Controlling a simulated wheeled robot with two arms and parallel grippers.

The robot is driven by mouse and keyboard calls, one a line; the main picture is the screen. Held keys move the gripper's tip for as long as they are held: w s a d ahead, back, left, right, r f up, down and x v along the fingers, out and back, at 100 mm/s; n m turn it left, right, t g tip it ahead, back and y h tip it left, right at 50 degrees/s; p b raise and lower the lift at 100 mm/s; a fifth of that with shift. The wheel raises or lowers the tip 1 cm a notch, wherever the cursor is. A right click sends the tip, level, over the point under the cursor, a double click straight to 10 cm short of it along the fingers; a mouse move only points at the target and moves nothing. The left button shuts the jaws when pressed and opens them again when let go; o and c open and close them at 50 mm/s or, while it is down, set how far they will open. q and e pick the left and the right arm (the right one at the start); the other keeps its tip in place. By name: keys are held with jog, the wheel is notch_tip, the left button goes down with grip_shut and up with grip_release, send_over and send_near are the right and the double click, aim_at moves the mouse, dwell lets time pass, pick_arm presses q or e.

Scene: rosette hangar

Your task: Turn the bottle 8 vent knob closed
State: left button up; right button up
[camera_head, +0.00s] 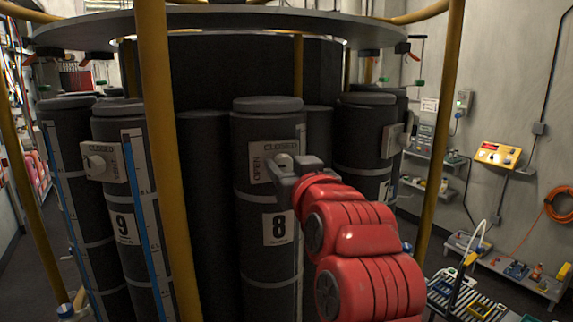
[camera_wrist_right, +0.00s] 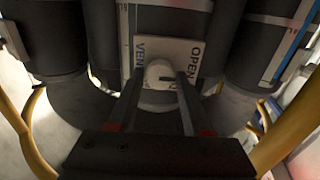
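Bottle 8 (camera_head: 267,209) is a dark upright cylinder in the middle of the head view, with a white "8" label. Its vent plate (camera_head: 257,149) reads CLOSED along the top and OPEN at the left. The pale round vent knob (camera_head: 284,160) is partly hidden by my right gripper (camera_head: 285,172). In the right wrist view the knob (camera_wrist_right: 157,73) lies between the fingertips of my right gripper (camera_wrist_right: 160,76), and a dark mark on it points toward OPEN. The fingers are apart, one on each side, with small gaps visible. My left gripper is not in view.
Bottle 9 (camera_head: 111,208) stands left with its own vent knob (camera_head: 97,163). Yellow posts (camera_head: 163,150) and (camera_head: 441,130) rise left and right in front of the bottles. A round grey plate (camera_head: 220,24) hangs above. A low bench (camera_head: 500,263) stands at the right wall.

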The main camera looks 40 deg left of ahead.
grip_shut()
